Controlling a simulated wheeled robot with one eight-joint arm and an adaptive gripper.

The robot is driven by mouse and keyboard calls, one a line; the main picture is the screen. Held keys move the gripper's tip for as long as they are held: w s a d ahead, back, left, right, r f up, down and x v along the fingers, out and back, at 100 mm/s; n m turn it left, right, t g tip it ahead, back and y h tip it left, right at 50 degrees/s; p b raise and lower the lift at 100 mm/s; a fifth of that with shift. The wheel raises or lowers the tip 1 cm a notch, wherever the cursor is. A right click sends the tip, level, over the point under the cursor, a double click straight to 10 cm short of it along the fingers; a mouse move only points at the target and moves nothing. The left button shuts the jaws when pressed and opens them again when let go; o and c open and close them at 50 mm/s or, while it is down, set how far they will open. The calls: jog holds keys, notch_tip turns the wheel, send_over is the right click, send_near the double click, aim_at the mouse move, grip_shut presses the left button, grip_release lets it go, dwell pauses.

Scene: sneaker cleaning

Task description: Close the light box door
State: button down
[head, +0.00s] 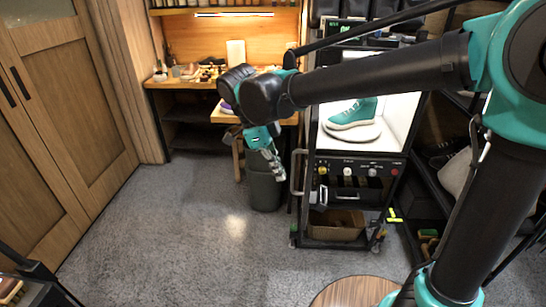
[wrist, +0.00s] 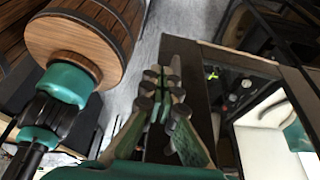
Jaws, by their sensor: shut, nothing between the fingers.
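The light box (head: 397,108) stands on a black cart, lit white inside. Its front is uncovered, and a teal sneaker (head: 352,114) shows on a round white turntable (head: 351,132). The wrist view also shows the bright interior (wrist: 268,148) and part of the sneaker. A pale upright handle (head: 298,172) is at the left of the box's front; the door panel is hard to make out, seen nearly edge-on. My gripper (head: 279,174) points down, shut and empty, just left of the handle and apart from it. Its fingertips (wrist: 165,76) show in the wrist view.
A grey bin (head: 264,188) stands below my gripper. A control panel (head: 355,171) with knobs is under the box, and a cardboard box (head: 336,224) sits on the cart's lower shelf. A wooden workbench is behind.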

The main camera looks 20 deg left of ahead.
jog(key=d, duration=0.1)
jog(key=d+f, duration=0.1)
jog(key=d, duration=0.1)
jog(key=d+f, duration=0.1)
jog(key=shift+w+d, duration=0.3)
jog(key=shift+d, duration=0.1)
